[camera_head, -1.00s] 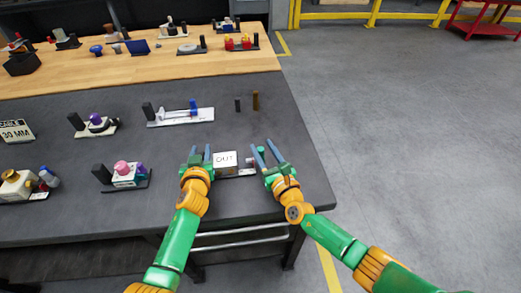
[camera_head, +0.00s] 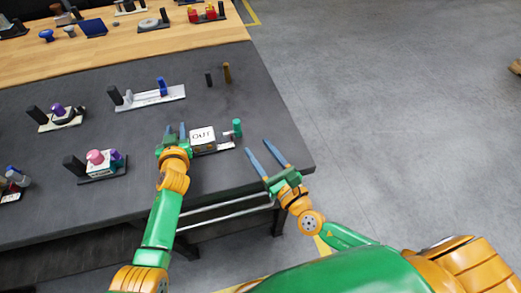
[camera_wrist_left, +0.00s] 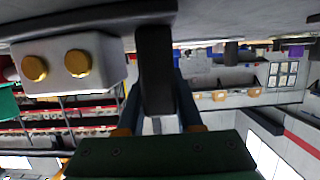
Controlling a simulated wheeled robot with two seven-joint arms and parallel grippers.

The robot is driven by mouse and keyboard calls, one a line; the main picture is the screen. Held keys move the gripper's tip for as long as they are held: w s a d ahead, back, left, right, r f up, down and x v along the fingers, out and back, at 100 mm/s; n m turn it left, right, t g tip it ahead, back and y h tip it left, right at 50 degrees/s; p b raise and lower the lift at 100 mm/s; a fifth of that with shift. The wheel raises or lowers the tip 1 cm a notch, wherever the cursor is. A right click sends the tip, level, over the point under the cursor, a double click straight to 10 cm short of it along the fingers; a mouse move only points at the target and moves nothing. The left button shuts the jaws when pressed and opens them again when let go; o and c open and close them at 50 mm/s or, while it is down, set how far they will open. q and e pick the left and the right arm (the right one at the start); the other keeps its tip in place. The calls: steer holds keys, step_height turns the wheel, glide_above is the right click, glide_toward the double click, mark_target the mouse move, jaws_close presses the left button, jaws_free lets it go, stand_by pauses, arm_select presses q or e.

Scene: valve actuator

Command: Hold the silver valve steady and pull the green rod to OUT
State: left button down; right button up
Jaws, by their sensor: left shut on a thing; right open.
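There the valve's block (camera_wrist_left: 75,62) has two gold studs, and the green rod (camera_wrist_left: 8,102) shows at the left edge.
A dark table (camera_head: 130,160) carries other fixtures: a blue-handled one (camera_head: 148,97) behind and a pink-knobbed one (camera_head: 97,162) to the left. Two small posts, one brown (camera_head: 227,72), stand behind the valve. Floor to the right is free.

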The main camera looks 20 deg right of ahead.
arm_select(q)
steer(key=shift+f, duration=0.1)
steer(key=c, duration=0.9)
jaws_free()
steer(key=o, duration=0.4)
steer(key=shift+w, duration=0.1)
arm_select(e)
steer(key=shift+w+f, duration=0.1)
